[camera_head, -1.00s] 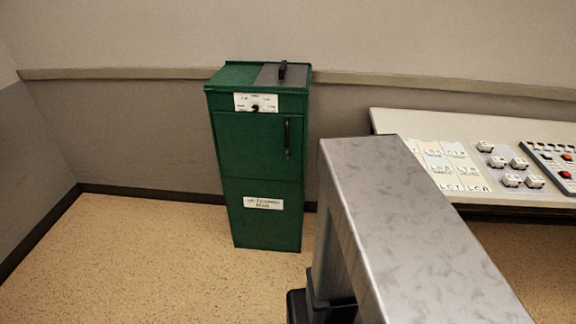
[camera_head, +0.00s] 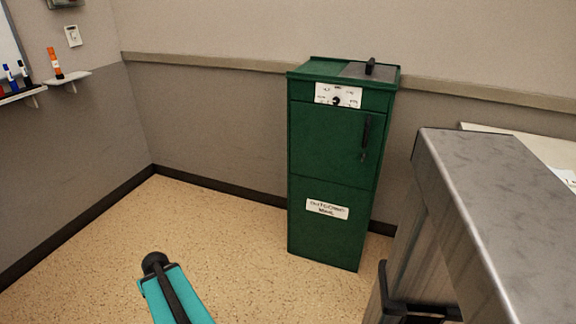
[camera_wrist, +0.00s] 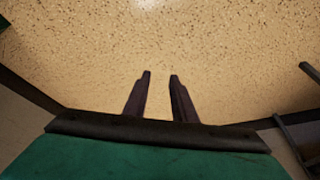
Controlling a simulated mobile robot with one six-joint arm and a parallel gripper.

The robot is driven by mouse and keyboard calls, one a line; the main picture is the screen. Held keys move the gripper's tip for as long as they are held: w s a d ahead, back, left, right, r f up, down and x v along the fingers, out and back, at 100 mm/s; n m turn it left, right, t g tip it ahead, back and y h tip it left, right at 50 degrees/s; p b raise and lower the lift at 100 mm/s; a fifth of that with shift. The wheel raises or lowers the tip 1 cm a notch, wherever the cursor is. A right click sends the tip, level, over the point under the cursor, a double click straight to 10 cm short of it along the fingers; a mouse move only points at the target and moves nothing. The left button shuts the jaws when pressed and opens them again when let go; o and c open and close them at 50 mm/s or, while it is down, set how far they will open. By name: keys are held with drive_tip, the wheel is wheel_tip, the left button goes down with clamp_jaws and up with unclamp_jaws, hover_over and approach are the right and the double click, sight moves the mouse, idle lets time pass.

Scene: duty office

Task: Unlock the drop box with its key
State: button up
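The green drop box (camera_head: 330,160) stands upright on the floor against the back wall in the head view. Its upper door is shut. A white dial plate (camera_head: 338,95) with a dark round knob or lock is on the front near the top. A dark vertical handle (camera_head: 366,131) is at the door's right side, with a small dark mark below it. I cannot make out a key in either view. My gripper (camera_wrist: 160,76) shows in the wrist view as two dark fingers set apart, with only bare floor between them.
A grey metal surface (camera_head: 490,190) fills the right foreground, in front of a pale table (camera_head: 530,146). A wall shelf (camera_head: 68,77) with an orange marker is at the left. The speckled floor (camera_head: 240,235) left of the box is clear.

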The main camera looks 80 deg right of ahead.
drive_tip(key=s+d+r+m+t+h+b, duration=0.1)
drive_tip(key=s+d+r+m+h+b, duration=0.2)
drive_tip(key=d, duration=0.7)
drive_tip(key=s+d+r+h+b, duration=0.1)
drive_tip(key=s+d+r+b, duration=0.3)
drive_tip(key=d, duration=0.5)
drive_tip(key=s+d+r+m+h+b, duration=0.2)
drive_tip(key=s+d+r+b, duration=0.1)
drive_tip(key=s+d, duration=0.5)
drive_tip(key=s+d+r+m+h+b, duration=0.25)
drive_tip(key=s+d+r+b, duration=0.2)
drive_tip(key=s, duration=0.45)
drive_tip(key=s+r+m+g+h+b, duration=0.1)
drive_tip(key=s+r, duration=0.4)
drive_tip(key=s, duration=0.7)
drive_tip(key=s+d+r+m+g+h+b, duration=0.1)
drive_tip(key=s+r+b, duration=0.5)
drive_tip(key=s, duration=0.7)
drive_tip(key=s+d+r+m+g+h+b, duration=0.1)
drive_tip(key=s+r+g+h+b, duration=0.3)
drive_tip(key=s, duration=0.8)
drive_tip(key=shift+s+r+m+g+h, duration=0.25)
drive_tip(key=shift+r+m+g+h, duration=0.1)
drive_tip(key=shift+r+m+g, duration=0.65)
drive_tip(key=shift+w+d+f, duration=0.15)
drive_tip(key=shift+w+d, duration=0.05)
